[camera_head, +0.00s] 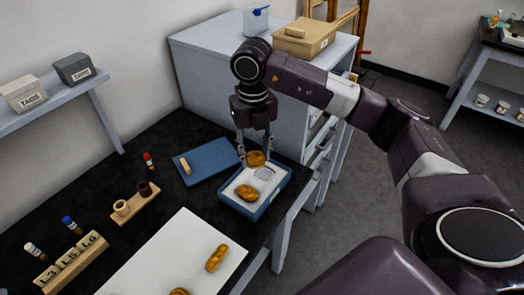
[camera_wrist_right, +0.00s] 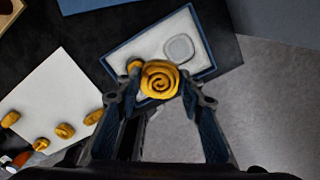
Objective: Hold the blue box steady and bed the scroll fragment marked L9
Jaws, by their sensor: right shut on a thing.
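The blue box (camera_head: 262,211) with a white lining stands near the table's right edge. A gold fragment (camera_head: 246,193) lies in it, and a round empty-looking recess (camera_head: 264,174) shows beside that. My right gripper (camera_head: 255,152) points down over the box's far side and is shut on a spiral gold scroll fragment (camera_head: 256,159). In the right wrist view the scroll fragment (camera_wrist_right: 160,80) sits between the fingertips, in front of the box (camera_wrist_right: 146,32); the recess (camera_wrist_right: 179,48) is beyond it. No L9 mark is readable. My left gripper is not in view.
A blue lid-like panel (camera_head: 207,162) with a tan piece on it lies left of the box. A white sheet (camera_head: 172,250) with gold fragments is in front. A wooden holder (camera_head: 135,204) and a rack marked L3, L5, L6 (camera_head: 72,262) stand further left.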

